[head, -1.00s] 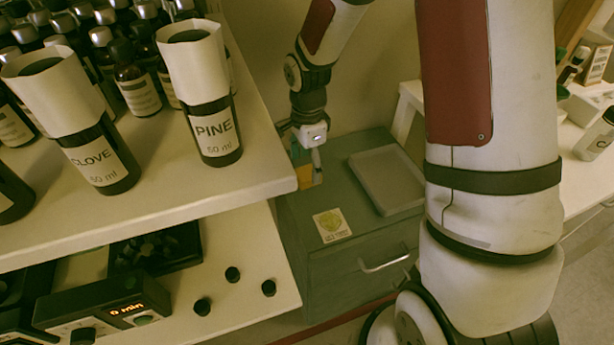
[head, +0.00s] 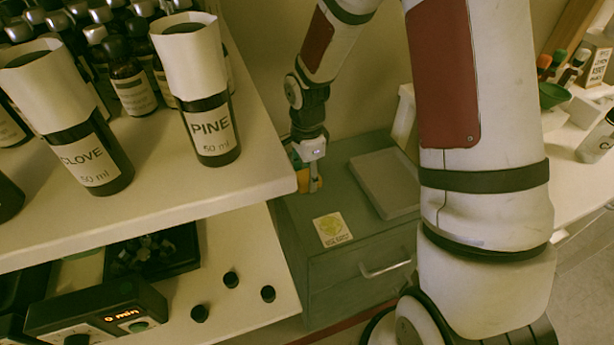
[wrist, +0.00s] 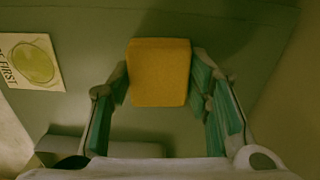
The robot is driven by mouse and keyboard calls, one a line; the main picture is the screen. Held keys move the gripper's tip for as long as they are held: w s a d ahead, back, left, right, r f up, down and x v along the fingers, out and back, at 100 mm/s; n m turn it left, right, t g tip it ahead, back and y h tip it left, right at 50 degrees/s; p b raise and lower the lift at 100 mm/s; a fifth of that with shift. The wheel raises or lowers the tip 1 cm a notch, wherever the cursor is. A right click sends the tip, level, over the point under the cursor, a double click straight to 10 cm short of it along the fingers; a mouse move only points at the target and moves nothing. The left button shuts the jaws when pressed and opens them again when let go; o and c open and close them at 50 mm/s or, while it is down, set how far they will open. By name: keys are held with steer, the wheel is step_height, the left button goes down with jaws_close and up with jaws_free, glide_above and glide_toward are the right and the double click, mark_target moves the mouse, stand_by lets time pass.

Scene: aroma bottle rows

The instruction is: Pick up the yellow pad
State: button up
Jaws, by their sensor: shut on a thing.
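The yellow pad (wrist: 159,72) is a squarish block with rounded corners, centred in the wrist view between the two fingers. My gripper (wrist: 160,88) has teal-lined fingers, one at each side of the pad, and is shut on it. In the head view my gripper (head: 309,182) points down over the green-grey cabinet, beside the shelf edge. A small part of the yellow pad (head: 314,185) shows there by the fingers; the rest is hidden. I cannot tell whether the pad touches the cabinet top.
The cabinet (head: 290,207) bears a card with a yellow disc (head: 332,229) and a grey tray (head: 384,183). The white shelf (head: 150,205) with PINE (head: 211,130) and CLOVE (head: 92,160) bottles stands close to the left of my gripper.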

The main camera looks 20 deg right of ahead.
mark_target(307, 175)
steer(key=shift+r, duration=0.1)
step_height(307, 175, up, 4)
steer(key=shift+f+p, duration=0.2)
steer(key=shift+p, duration=0.45)
steer(key=s+a, duration=0.1)
steer(key=s, duration=0.4)
steer(key=s+a+p, duration=0.1)
steer(key=s+a, duration=0.1)
steer(key=s, duration=0.3)
steer(key=s+a+r, duration=0.1)
steer(key=s, duration=0.4)
steer(key=shift+s+a, duration=0.15)
steer(key=shift+a, duration=0.25)
